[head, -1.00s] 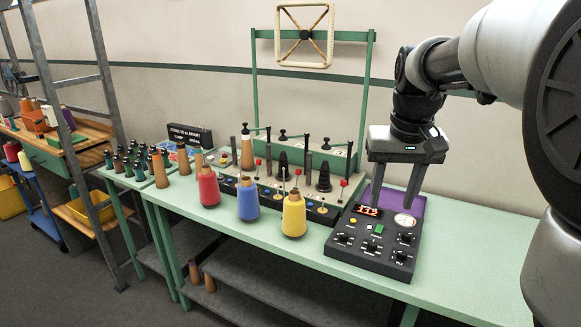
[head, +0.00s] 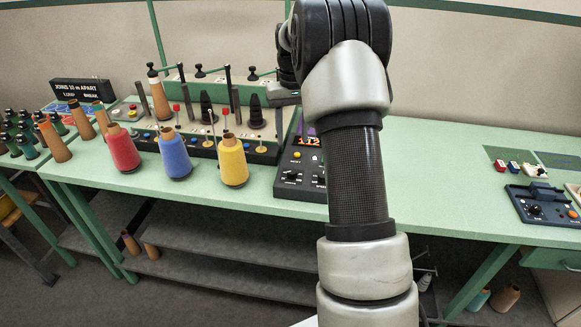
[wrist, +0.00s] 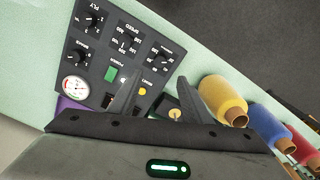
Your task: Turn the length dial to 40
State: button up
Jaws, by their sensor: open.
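The dark control panel (head: 288,190) stands on the green table, partly hidden behind my arm in the head view. In the wrist view the panel (wrist: 85,50) appears upside down, with several black dials, a green button and a round white gauge. One dial is marked PLY (wrist: 93,21) and one SPEED (wrist: 127,42). The other labels are too small to read surely, so I cannot tell which dial is length. My gripper (wrist: 157,82) is open and empty, its fingertips over the panel's edge near a yellow button, apart from the dials.
Yellow (head: 232,160), blue (head: 174,155) and red (head: 122,148) yarn cones stand left of the panel. Behind them is a machine with posts and levers. A smaller dark device (head: 541,204) sits at the right. The table between it and my arm is clear.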

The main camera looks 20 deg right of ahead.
aim_at(292, 171)
notch_tip(292, 171, down, 12)
jog(key=shift+f, duration=0.1)
dwell(0.4)
jog(key=c, duration=1)
